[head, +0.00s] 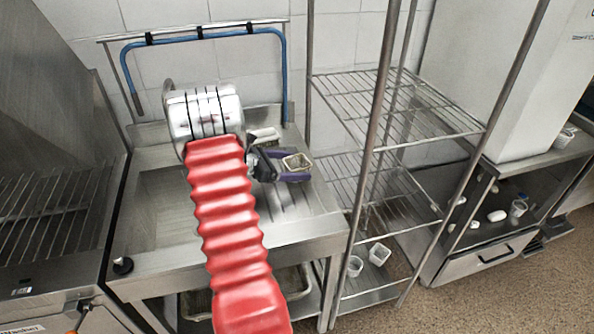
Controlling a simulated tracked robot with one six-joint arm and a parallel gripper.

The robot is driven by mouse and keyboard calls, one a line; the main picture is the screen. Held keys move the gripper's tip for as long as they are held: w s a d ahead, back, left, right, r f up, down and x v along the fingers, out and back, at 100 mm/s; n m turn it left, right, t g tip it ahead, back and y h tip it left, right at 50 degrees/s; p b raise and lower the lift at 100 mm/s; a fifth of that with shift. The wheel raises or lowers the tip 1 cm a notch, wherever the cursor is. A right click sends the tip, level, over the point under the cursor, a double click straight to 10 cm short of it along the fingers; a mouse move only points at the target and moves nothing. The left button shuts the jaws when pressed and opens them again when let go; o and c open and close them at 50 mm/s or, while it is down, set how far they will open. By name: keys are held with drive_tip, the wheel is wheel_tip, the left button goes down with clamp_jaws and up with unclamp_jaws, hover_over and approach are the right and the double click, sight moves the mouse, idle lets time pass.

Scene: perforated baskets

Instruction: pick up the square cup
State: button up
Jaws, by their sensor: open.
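A small square cup (297,161) with a pale rim and a darker inside is at the drainboard side of the steel sink unit. My gripper (298,167) has purple fingers and reaches in from the left. Its jaws are open, with one finger on the far side of the cup and one on the near side. I cannot tell whether the fingers touch the cup. The cup's lower part is hidden by the near finger.
Another pale rectangular container (264,135) stands behind my gripper. A wire rack (400,110) rises close on the right. A square tub (379,254) and a round cup (355,266) sit on its lowest shelf. A blue hose (205,36) arches behind the sink.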

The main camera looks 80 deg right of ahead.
drive_tip(key=shift+s+d+f, duration=0.25)
drive_tip(key=shift+s+d, duration=0.2)
drive_tip(key=shift+s, duration=0.05)
drive_tip(key=shift+c, duration=0.4)
drive_tip(key=c, duration=1)
drive_tip(key=shift+r, duration=0.1)
wheel_tip(320, 180, up, 10)
idle(0.5)
